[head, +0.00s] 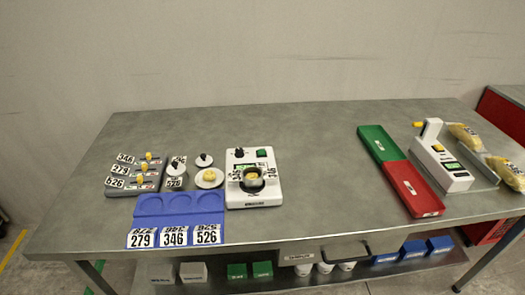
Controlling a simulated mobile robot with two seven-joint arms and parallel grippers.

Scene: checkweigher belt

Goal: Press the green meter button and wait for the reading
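The white meter (238,199) stands on the table left of the middle. A green square button (261,153) is at its upper right, beside a black knob (239,153). A round cup (252,176) with something yellow in it sits in the meter's well, with number tags reading 346 around it. No lit reading can be made out on the meter at this size. Neither of my grippers is in view, and nothing touches the button.
A blue tray (150,207) with tags 279, 346 and 526 lies left of the meter. Behind it are a slider panel (120,191), small lidded pots and a white dish (209,179). Green (378,143) and red (412,188) trays and a white checkweigher (443,165) stand right. The table's middle is clear.

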